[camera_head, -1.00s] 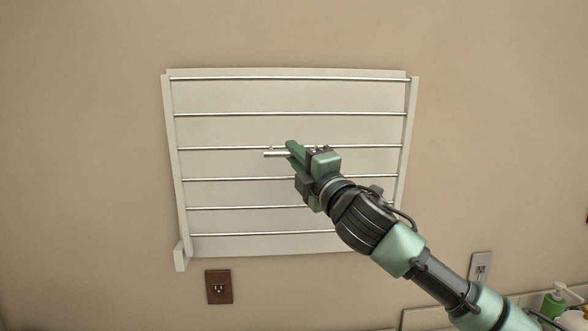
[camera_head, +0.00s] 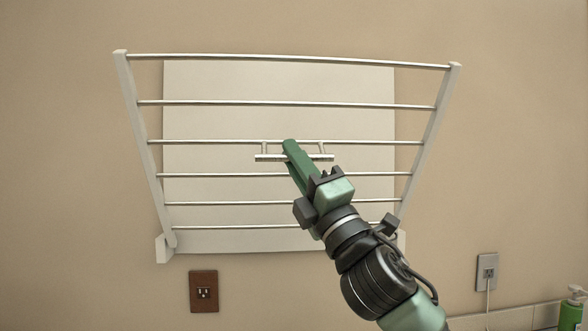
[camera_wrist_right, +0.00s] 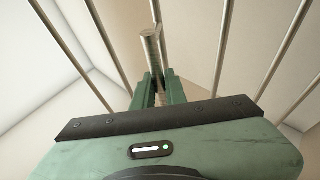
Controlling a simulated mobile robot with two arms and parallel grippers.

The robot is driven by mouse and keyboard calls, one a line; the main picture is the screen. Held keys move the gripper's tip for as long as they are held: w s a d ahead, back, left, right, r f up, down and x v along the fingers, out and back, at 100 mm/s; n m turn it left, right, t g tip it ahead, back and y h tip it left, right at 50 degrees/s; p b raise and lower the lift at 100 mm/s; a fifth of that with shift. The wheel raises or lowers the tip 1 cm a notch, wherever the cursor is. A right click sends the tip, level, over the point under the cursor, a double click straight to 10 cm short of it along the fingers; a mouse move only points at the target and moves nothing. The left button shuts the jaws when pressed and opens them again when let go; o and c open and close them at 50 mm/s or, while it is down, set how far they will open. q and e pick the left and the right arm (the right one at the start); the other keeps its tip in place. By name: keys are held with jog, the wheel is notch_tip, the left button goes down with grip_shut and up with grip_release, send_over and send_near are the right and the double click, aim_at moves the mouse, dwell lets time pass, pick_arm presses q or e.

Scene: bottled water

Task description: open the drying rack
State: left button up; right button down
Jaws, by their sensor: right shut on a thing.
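The drying rack (camera_head: 130,100) is a white frame with several metal bars, mounted on the wall. Its front frame is tilted out from the white back panel (camera_head: 280,85), with the top swung towards me. A short metal handle (camera_head: 268,158) is fixed at the middle bar. My right gripper (camera_head: 290,150) is shut on the handle. In the right wrist view the handle (camera_wrist_right: 149,45) stands between the green fingers (camera_wrist_right: 157,92), with rack bars around it. My left gripper is in neither view.
A brown outlet (camera_head: 203,291) is on the wall below the rack. A grey outlet (camera_head: 487,271) with a cord is at the lower right. A green bottle (camera_head: 571,313) stands at the right edge.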

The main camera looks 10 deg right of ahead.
jog(key=shift+s, duration=0.1)
dwell(0.3)
jog(key=c, duration=1.5)
grip_release()
jog(key=shift+a, duration=0.1)
jog(key=shift+o, duration=0.2)
jog(key=shift+s+f, duration=0.1)
jog(key=shift+f, duration=0.15)
jog(key=b+v, duration=0.2)
jog(key=v, duration=0.5)
jog(key=shift+f+b, duration=0.2)
jog(key=shift+b, duration=0.15)
